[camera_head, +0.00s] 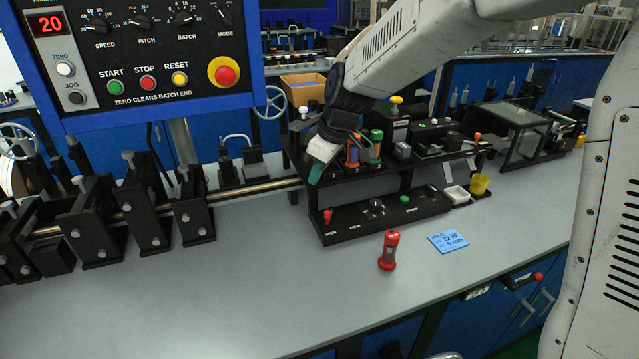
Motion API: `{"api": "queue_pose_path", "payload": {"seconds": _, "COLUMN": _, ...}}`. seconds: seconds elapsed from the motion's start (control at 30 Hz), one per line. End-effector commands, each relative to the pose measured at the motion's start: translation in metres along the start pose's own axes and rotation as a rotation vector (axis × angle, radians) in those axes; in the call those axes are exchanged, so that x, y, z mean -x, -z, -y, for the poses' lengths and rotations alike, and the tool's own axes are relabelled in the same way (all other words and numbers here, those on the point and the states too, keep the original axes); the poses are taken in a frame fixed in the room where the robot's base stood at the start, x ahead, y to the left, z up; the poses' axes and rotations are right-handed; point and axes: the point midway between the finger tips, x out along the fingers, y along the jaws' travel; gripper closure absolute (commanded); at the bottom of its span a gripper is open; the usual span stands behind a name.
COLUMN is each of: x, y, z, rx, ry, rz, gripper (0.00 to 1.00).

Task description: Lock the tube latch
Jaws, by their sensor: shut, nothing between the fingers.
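A black panel (345,221) at the front foot of the black stand carries small white labels that appear to read OPEN and LOCK. A red-topped handle (327,215) stands upright at the panel's left end, near the OPEN label; I take it to be the tube latch. My gripper (315,176) is above and slightly left of this handle, pointing down with its teal tips together. It is shut and empty, apart from the handle in the picture. An orange-and-blue tube (353,152) and a green-topped tube (376,146) stand upright on the stand behind it.
A red tube (389,250) stands on the grey table in front of the panel, beside a blue card (448,241). A yellow cup (480,184) and white tray (456,194) are to the right. Black roller brackets (190,215) and a metal rod lie left.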

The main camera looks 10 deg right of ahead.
Motion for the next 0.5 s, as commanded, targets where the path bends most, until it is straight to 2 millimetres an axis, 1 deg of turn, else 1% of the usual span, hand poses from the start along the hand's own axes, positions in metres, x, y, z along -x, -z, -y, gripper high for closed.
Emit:
{"api": "queue_pose_path", "payload": {"seconds": 0.03, "x": -0.010, "y": -0.001, "z": 0.001, "rx": -0.001, "ry": 0.003, "rz": 0.003, "gripper": 1.00}}
{"api": "queue_pose_path", "payload": {"seconds": 0.17, "x": -0.037, "y": -0.001, "z": 0.001, "rx": -0.001, "ry": 0.004, "rz": 0.004, "gripper": 1.00}}
{"api": "queue_pose_path", "payload": {"seconds": 0.2, "x": -0.046, "y": -0.001, "z": 0.001, "rx": -0.001, "ry": 0.004, "rz": 0.004, "gripper": 1.00}}
{"api": "queue_pose_path", "payload": {"seconds": 0.4, "x": -0.088, "y": -0.001, "z": 0.001, "rx": -0.002, "ry": 0.003, "rz": 0.004, "gripper": 1.00}}
{"api": "queue_pose_path", "payload": {"seconds": 0.5, "x": -0.080, "y": -0.017, "z": 0.000, "rx": -0.004, "ry": -0.001, "rz": 0.000, "gripper": 1.00}}
